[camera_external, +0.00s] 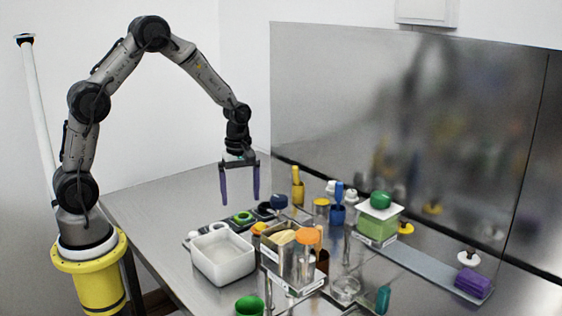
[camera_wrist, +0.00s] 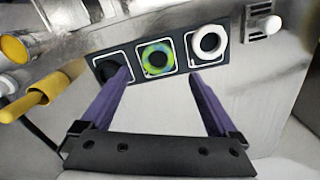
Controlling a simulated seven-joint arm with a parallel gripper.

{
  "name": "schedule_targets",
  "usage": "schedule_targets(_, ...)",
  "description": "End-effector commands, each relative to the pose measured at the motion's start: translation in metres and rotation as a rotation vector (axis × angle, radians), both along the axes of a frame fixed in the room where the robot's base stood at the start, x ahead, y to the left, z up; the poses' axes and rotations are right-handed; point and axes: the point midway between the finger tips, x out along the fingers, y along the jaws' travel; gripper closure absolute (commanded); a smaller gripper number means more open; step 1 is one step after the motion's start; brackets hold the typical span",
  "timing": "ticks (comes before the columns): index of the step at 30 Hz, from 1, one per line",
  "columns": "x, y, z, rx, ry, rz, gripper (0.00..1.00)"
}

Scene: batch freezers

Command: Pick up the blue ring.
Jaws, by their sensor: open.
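A dark blue ring (camera_external: 265,210) lies at the far end of a dark ring tray (camera_external: 232,228) in the external view. In the wrist view, a very dark ring shape (camera_wrist: 106,67) sits in the left slot, partly behind the left finger; its colour is hard to tell. A green ring (camera_external: 243,217) is in the middle slot, and it looks yellow-green in the wrist view (camera_wrist: 147,60). A white ring (camera_external: 218,226) is in the slot at the other end. My gripper (camera_external: 240,200) is open, empty and above the tray, its purple fingers pointing down.
A white bin (camera_external: 222,260) stands in front of the tray. Containers, including an orange-topped one (camera_external: 307,237), crowd the right side. A steel backsplash (camera_external: 330,100) stands behind. The table's left part is clear.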

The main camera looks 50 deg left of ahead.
Motion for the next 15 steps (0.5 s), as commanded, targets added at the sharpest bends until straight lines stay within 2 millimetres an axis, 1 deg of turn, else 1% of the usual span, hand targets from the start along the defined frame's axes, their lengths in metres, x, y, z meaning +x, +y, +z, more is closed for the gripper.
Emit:
schedule_targets(4,0.000,-0.001,-0.012,0.000,0.004,0.000,0.05)
schedule_targets(10,0.002,-0.004,-0.041,0.000,0.003,0.000,0.05)
schedule_targets(12,0.002,-0.004,-0.048,0.000,0.003,0.000,0.05)
schedule_targets(15,0.003,-0.004,-0.053,0.000,0.000,0.000,0.05)
